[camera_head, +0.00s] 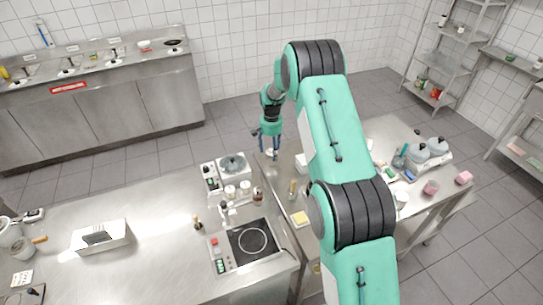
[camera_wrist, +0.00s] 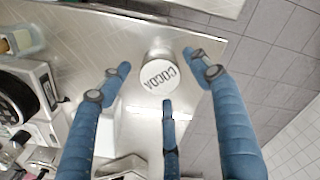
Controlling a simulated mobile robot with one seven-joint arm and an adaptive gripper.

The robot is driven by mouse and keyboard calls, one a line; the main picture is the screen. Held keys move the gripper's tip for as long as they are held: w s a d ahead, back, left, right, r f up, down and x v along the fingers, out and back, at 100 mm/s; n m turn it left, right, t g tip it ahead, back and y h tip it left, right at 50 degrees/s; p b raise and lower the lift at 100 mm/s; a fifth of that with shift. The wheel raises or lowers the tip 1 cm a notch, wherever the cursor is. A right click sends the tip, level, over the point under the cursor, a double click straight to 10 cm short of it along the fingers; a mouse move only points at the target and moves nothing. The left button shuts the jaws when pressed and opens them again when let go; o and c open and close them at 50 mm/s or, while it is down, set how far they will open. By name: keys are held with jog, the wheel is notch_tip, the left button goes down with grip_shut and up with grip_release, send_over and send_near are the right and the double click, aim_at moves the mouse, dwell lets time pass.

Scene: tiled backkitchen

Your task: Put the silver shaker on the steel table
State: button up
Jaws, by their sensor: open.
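The silver shaker (camera_wrist: 157,56) has a pale round top lettered COCOA. In the wrist view it stands upright on a steel surface near its corner. In the head view the shaker (camera_head: 271,153) is small, right below my fingers. My gripper (camera_wrist: 158,72) is open, with its blue fingers spread around the shaker and visible gaps between them and it. In the head view my gripper (camera_head: 268,142) points down over the far left corner of the right-hand steel table (camera_head: 379,129). I cannot tell how high the fingertips are.
Wire shelves (camera_head: 450,50) stand at the back right.

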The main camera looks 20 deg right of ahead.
notch_tip(320, 180, up, 7)
jog(key=shift+r, duration=0.15)
dwell(0.8)
jog(key=shift+a+r, duration=0.1)
jog(key=shift+r, duration=0.15)
notch_tip(320, 180, up, 16)
jog(key=r+n+t, duration=0.1)
jog(key=n, duration=0.1)
send_over(271, 153)
jog(key=s+a, duration=0.4)
jog(key=s, duration=0.4)
jog(key=s+a+r+n+t, duration=0.1)
jog(key=s+a+r, duration=0.1)
jog(key=s+r, duration=0.45)
jog(key=s+a+r+t, duration=0.1)
jog(key=s+a+r, duration=0.2)
jog(key=s+r, duration=0.35)
jog(key=s+a+r+n+t, duration=0.1)
jog(key=s+a+r, duration=0.1)
jog(key=s, duration=0.6)
jog(key=s+a+r+n, duration=0.1)
jog(key=s+r, duration=0.2)
jog(key=s, duration=0.4)
jog(key=s+a+f+n, duration=0.1)
jog(key=s, duration=0.7)
jog(key=s+a+f+n+t, duration=0.1)
jog(key=s, duration=0.8)
jog(key=shift+a+t, duration=0.3)
jog(key=shift+f, duration=0.1)
